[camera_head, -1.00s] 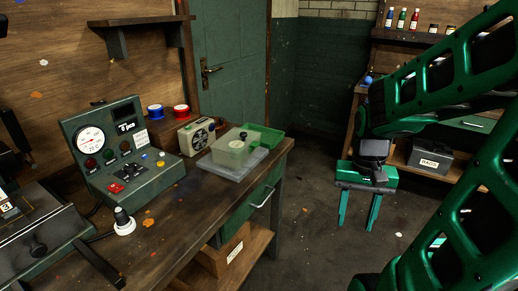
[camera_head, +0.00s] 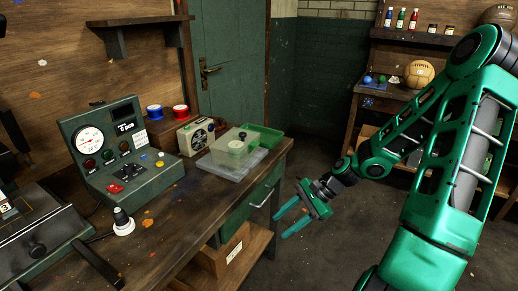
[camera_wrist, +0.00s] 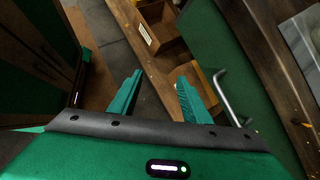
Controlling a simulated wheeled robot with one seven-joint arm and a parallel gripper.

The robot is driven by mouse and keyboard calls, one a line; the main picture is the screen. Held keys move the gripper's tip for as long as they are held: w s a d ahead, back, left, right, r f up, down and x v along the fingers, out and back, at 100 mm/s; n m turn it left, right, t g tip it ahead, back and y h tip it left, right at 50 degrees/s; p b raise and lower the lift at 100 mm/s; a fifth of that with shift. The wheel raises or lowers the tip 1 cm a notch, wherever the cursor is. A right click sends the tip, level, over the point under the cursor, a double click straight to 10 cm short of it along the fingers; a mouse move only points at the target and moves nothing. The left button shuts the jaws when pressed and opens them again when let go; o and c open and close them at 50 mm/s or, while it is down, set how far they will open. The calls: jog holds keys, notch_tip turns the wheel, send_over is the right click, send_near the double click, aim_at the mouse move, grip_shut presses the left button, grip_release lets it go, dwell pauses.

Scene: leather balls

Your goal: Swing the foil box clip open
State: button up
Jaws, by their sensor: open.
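No box in view can be read as the foil box. A translucent pale box (camera_head: 230,158) with a small dark knob-like piece near its top stands at the right end of the workbench in the head view. No clip can be made out on it. My gripper (camera_head: 281,225) is open and empty, in front of the bench's right end, below and to the right of that box and apart from it. In the wrist view my two green fingers (camera_wrist: 158,78) are spread, with the bench's shelf and drawer handle (camera_wrist: 225,95) beyond them.
On the bench (camera_head: 185,215) a green control panel (camera_head: 125,150), a radio-like box (camera_head: 196,136), a green tray (camera_head: 264,137) and a clear flat tray (camera_head: 252,160) stand close around. The drawer handle (camera_head: 261,198) juts out near my fingers. Open floor (camera_head: 320,250) lies right of the bench.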

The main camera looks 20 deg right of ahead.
jog(key=w+d+r+m+t+y, duration=0.2)
jog(key=w+d+r+m+t, duration=0.1)
jog(key=w+r+m+t, duration=0.35)
jog(key=w+d+r+m+t+y, duration=0.2)
jog(key=w+d+r+m+t, duration=0.25)
jog(key=w+r, duration=0.4)
jog(key=x, duration=0.3)
jog(key=r+x, duration=0.1)
jog(key=x, duration=0.2)
jog(key=s+a+x, duration=0.1)
jog(key=x, duration=0.2)
jog(key=shift+w+a+r, duration=0.2)
jog(key=shift+a+r, duration=0.05)
jog(key=c, duration=0.9)
